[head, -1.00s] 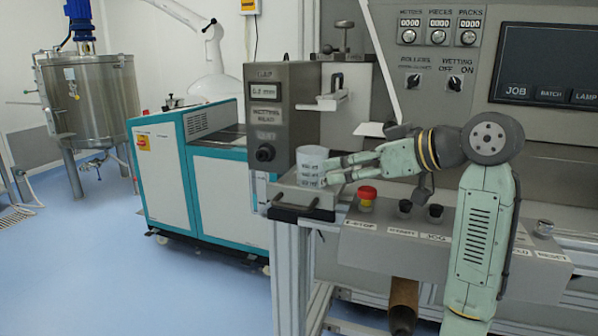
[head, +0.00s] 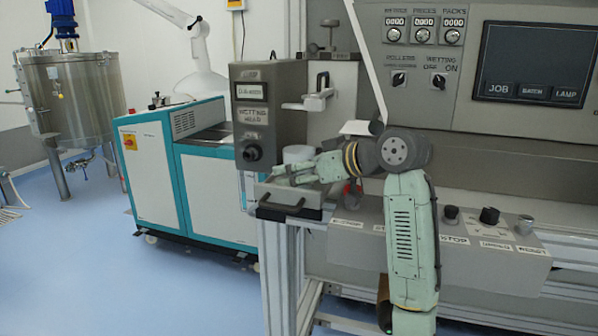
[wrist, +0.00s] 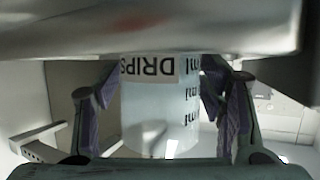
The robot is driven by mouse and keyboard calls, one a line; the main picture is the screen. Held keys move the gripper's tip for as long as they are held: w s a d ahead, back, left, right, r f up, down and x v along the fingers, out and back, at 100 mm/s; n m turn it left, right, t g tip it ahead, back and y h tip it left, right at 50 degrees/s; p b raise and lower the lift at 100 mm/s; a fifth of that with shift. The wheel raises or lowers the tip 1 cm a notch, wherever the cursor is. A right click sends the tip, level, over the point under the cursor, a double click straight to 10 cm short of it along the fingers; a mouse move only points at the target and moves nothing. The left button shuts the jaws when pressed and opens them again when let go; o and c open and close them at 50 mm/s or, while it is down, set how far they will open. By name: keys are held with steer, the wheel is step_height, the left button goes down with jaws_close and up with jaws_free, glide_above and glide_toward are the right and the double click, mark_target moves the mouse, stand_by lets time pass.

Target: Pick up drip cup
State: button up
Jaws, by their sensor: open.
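The drip cup (head: 297,155) is a pale translucent cylinder standing on the small tray (head: 311,213) under the wetting head box (head: 258,112). In the wrist view the cup (wrist: 150,105) shows a "DRIPS" label and ml marks. My gripper (head: 283,174) is at the cup, partly covering its lower part in the head view. In the wrist view my gripper (wrist: 162,112) is open, with one purple-padded finger on each side of the cup. I cannot tell whether the fingers touch it.
A grey metal body fills the top of the wrist view, close above the cup. A button panel (head: 350,246) lies below my arm, with the control console (head: 440,60) behind. A teal and white cabinet (head: 150,175) stands to the left, with open blue floor.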

steer(key=shift+c, duration=0.5)
steer(key=c, duration=1)
steer(key=shift+o, duration=0.2)
